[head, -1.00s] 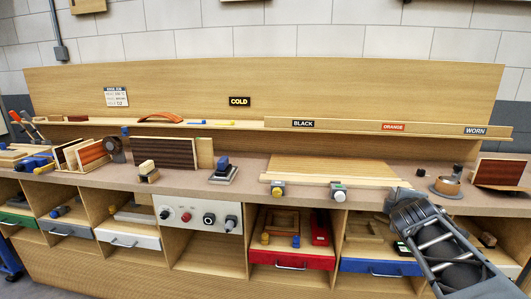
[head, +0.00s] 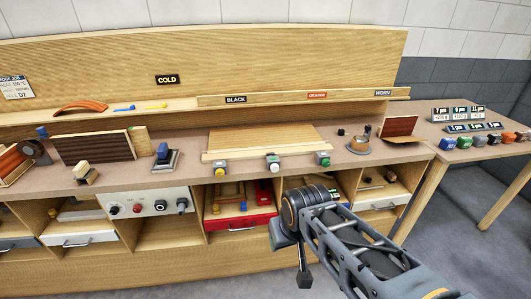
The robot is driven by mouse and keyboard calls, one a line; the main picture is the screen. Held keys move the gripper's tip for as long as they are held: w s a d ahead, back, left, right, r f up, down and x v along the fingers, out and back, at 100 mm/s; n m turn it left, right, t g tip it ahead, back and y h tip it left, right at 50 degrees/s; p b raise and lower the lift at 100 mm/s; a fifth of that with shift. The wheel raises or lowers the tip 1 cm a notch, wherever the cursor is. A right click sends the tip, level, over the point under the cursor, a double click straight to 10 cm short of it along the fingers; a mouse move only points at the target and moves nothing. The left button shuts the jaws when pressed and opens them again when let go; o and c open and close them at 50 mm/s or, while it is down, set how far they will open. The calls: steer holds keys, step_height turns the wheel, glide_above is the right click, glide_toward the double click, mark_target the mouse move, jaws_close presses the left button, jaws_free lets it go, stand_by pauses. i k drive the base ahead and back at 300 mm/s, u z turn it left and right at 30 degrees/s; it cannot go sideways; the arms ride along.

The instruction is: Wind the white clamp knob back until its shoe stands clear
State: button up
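The white clamp knob (head: 272,166) is the middle one of three along the bench's front edge. The yellow knob (head: 219,172) is to its left and the green knob (head: 324,161) to its right. Behind them a pale wooden panel (head: 262,138) lies flat, with a light strip (head: 240,153) along its front. The white clamp's shoe is too small to make out. My gripper (head: 304,279) appears to hang below my wrist, in front of and below the bench edge, well apart from the knob. Its fingers cannot be made out.
A red drawer (head: 240,222) and open cubbies lie under the bench. A tape roll (head: 360,145) and a dark red board (head: 399,127) stand right of the panel. A side table (head: 440,150) with small displays is at the right. Floor is free in front.

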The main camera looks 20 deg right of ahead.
mark_target(274, 168)
steer(key=z, duration=0.05)
steer(key=k, duration=1.2)
steer(key=u, duration=0.7)
steer(key=i, duration=1.7)
steer(key=z, duration=0.65)
